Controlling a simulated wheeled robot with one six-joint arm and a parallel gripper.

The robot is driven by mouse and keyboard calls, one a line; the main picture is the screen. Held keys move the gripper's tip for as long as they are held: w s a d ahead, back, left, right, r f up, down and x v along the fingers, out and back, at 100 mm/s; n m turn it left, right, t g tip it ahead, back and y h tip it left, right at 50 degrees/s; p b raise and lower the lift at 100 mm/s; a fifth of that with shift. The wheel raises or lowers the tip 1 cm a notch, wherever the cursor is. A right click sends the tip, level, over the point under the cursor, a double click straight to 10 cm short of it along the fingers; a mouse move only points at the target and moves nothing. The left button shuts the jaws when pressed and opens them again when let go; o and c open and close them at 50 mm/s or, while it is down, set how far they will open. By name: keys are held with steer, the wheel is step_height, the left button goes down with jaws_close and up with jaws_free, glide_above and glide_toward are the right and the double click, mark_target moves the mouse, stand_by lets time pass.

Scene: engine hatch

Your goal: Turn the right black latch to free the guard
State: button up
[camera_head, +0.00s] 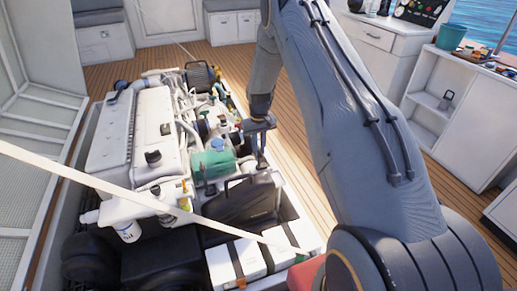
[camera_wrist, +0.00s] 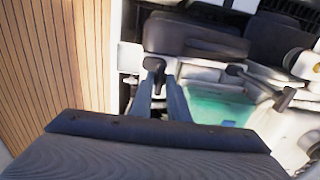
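My gripper (camera_wrist: 160,82) reaches forward in the wrist view with its two fingers apart. A black latch (camera_wrist: 154,65) with a small crosswise head sits at the fingertips, its stem showing between them. Whether a finger touches it is not clear. A second black latch (camera_wrist: 284,98) lies to the right, beyond a teal panel (camera_wrist: 217,106), which may be the guard. In the head view my gripper (camera_head: 262,162) points down at the right side of the engine (camera_head: 150,125), beside a green part (camera_head: 213,163). The latch at the fingertips is too small to make out there.
A black case (camera_head: 240,203) with a handle stands just in front of my gripper. White batteries (camera_head: 236,262) lie nearer. A pale strap or rope (camera_head: 80,178) crosses the hatch. Wooden deck (camera_head: 300,165) lies clear to the right, with white cabinets (camera_head: 450,110) beyond.

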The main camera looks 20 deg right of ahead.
steer(key=shift+o, duration=1)
steer(key=shift+r, duration=0.2)
step_height(320, 180, up, 7)
steer(key=shift+r, duration=0.2)
